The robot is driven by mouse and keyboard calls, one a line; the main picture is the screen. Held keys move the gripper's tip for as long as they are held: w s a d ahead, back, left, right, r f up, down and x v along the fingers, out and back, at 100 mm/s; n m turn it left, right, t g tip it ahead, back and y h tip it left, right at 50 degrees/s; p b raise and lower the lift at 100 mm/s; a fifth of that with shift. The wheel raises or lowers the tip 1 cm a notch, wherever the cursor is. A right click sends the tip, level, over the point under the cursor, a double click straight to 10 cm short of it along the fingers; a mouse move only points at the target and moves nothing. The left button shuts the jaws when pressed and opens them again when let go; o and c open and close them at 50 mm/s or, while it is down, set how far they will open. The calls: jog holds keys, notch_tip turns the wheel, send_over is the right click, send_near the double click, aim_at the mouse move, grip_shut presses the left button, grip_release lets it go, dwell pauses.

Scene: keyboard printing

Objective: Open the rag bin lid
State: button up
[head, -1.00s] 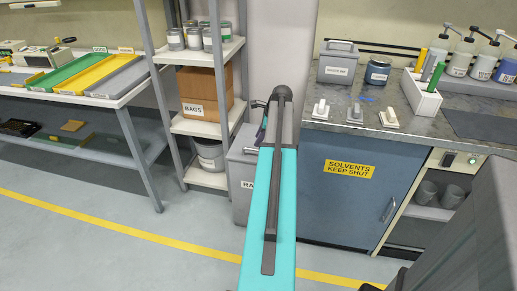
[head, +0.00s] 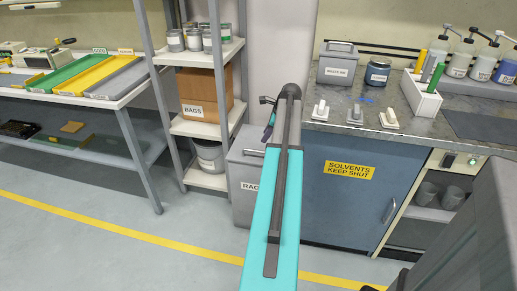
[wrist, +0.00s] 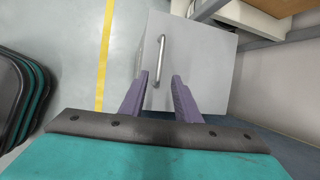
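The rag bin (head: 243,200) is a grey box on the floor between the shelf rack and the blue cabinet in the head view; my arm hides its right part. Its flat lid (head: 240,157) is down and has a bar handle (head: 254,152). In the wrist view the pale lid (wrist: 205,65) lies below my gripper (wrist: 159,76), with the metal handle (wrist: 161,52) on it. My gripper is open and empty. The near end of the handle shows between the two purple fingers, and the rest extends beyond the tips. Contact cannot be told.
The shelf rack (head: 207,129) stands close to the bin on the left. The blue solvents cabinet (head: 340,205) stands on the right, under a counter with several containers. The floor in front, with a yellow line (head: 120,231), is clear.

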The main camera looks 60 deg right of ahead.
aim_at(256, 151)
jog(key=x, duration=1.1)
jog(key=shift+w+f, duration=0.15)
jog(key=shift+f, duration=0.05)
grip_shut()
jog(key=shift+d, duration=0.15)
